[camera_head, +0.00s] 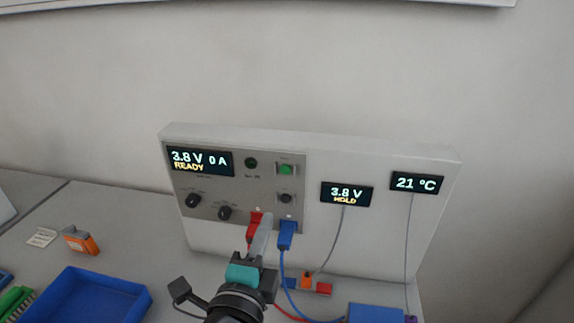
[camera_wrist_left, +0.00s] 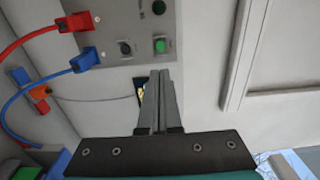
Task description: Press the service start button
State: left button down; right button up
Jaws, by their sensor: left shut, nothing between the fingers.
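A grey control panel (camera_head: 240,187) on the white cycler housing carries a square green button (camera_head: 286,169) at its upper right. I take this for the start button; its label is too small to read. A black button (camera_head: 286,198) sits below it. In the left wrist view the green button (camera_wrist_left: 160,45) lies just beyond the fingertips, with the black button (camera_wrist_left: 125,47) to its left. My left gripper (camera_head: 265,222) is shut and empty, in front of the panel's lower edge, overlapping the red plug in the head view. Contact with the panel does not show. My right gripper is out of view.
A red plug (camera_head: 252,229) and a blue plug (camera_head: 287,236) with cables sit at the panel's bottom. A display (camera_head: 199,161) reads 3.8 V, 0 A, READY. Two knobs and a dark green lamp (camera_head: 251,162) are nearby. A blue tray (camera_head: 88,292) lies at left.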

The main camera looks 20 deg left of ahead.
pick_arm(q)
jog(key=p, duration=0.3)
send_near(284, 168)
jog(key=x, duration=0.6)
jog(key=shift+w+f, duration=0.3)
jog(key=shift+w, duration=0.15)
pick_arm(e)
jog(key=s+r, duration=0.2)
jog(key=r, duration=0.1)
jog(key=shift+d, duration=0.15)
pick_arm(q)
jog(key=shift+w+a, duration=0.15)
jog(key=shift+w, duration=0.3)
jog(key=shift+w+a+r, duration=0.1)
jog(key=shift+w+r, duration=0.05)
jog(key=shift+r, duration=0.1)
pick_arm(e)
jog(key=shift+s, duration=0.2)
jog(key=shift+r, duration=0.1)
